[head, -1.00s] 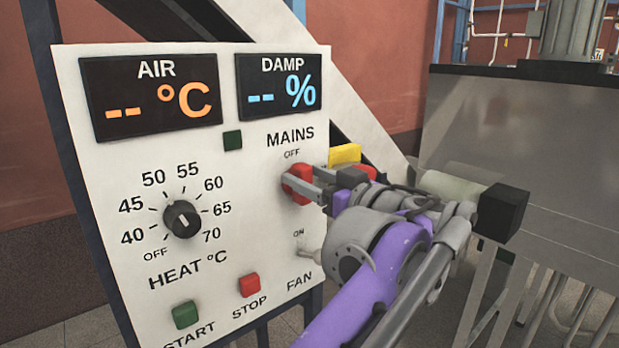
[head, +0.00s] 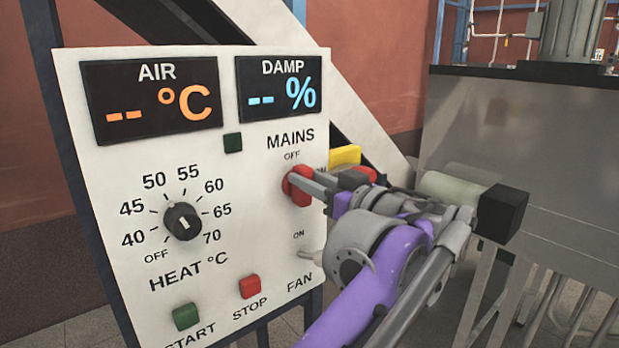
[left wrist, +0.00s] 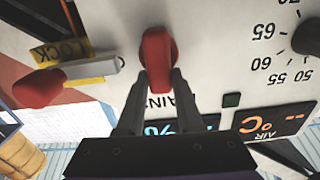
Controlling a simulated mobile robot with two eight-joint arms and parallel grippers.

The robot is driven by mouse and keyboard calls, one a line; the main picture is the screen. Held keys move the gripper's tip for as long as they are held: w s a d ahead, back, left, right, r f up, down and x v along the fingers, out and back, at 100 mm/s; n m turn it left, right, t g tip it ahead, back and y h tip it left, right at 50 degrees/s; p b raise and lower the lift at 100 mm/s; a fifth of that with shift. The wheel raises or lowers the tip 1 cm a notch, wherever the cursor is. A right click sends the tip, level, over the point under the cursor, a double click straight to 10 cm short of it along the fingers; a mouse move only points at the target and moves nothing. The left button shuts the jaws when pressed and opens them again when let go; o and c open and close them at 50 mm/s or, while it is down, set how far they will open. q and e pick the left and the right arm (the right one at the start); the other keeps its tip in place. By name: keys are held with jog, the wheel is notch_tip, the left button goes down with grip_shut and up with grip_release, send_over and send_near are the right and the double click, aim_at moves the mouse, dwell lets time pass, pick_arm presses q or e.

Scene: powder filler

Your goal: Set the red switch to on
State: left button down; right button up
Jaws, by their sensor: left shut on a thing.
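The red mains switch (head: 298,186) is on the white panel under the words MAINS and OFF. It also shows in the left wrist view (left wrist: 157,50), upside down with the panel. My left gripper (head: 312,184) is shut on the red switch, its two fingers on either side of the handle (left wrist: 158,95). The fingers hide part of the switch in the head view. An ON mark (head: 320,169) shows partly to the right of the switch. My right gripper is not in view.
A yellow LOCK piece (head: 345,155) with a red part (left wrist: 38,88) is close beside the switch. The heat dial (head: 182,221), fan toggle (head: 311,256), red stop button (head: 249,286) and green start button (head: 186,315) share the panel. Both displays show dashes.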

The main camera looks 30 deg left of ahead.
pick_arm(q)
jog(key=m+p, duration=0.2)
jog(key=m, duration=0.1)
jog(key=shift+w+d+r+m+p, duration=0.1)
jog(key=shift+w+m+p, duration=0.2)
jog(key=shift+w+p, duration=0.1)
jog(key=shift+w+d+f+m+p, duration=0.15)
jog(key=shift+f+m+p, duration=0.4)
jog(key=shift+m, duration=1.75)
jog(key=shift+w+d+f+m+p, duration=0.2)
jog(key=shift+m+p, duration=0.55)
jog(key=shift+m, duration=1.55)
jog(key=shift+w+a+f+m+p, duration=0.15)
jog(key=shift+f+m+p, duration=0.4)
jog(key=shift+m, duration=1.75)
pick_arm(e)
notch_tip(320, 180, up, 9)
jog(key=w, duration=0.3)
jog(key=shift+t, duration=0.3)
pick_arm(q)
jog(key=shift+d, duration=0.1)
jog(key=c, duration=0.6)
grip_release()
jog(key=shift+r, duration=0.1)
jog(key=shift+o, duration=0.2)
